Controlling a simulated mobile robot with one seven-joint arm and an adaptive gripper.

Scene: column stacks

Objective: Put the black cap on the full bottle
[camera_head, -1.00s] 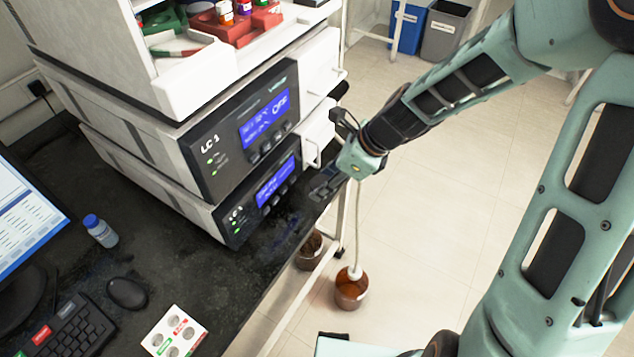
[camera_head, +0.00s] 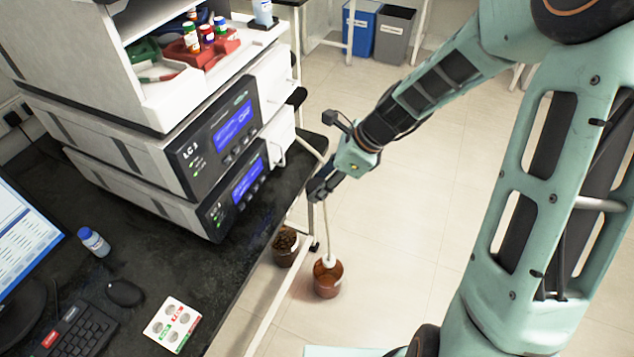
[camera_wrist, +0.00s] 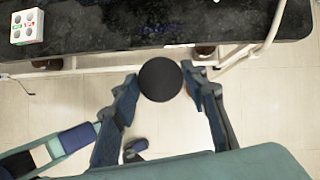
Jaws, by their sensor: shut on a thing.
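My gripper (camera_head: 320,190) hangs past the front edge of the black bench in the head view. In the wrist view its two fingers (camera_wrist: 161,82) are shut on a round black cap (camera_wrist: 160,79), seen from above. In the head view the cap cannot be told from the dark fingers. Below, on the floor, stands a brown bottle (camera_head: 328,280) with a white top and a pale tube rising from it. A second brown bottle (camera_head: 286,247) with a dark top stands left of it, beside the bench frame. I cannot tell which bottle is full.
The bench (camera_head: 150,270) carries LC instruments (camera_head: 215,160), a small blue-capped bottle (camera_head: 94,242), a mouse (camera_head: 125,292) and a white holed block (camera_head: 172,324). White bench legs and rails stand near the floor bottles. Open floor (camera_head: 420,230) lies to the right.

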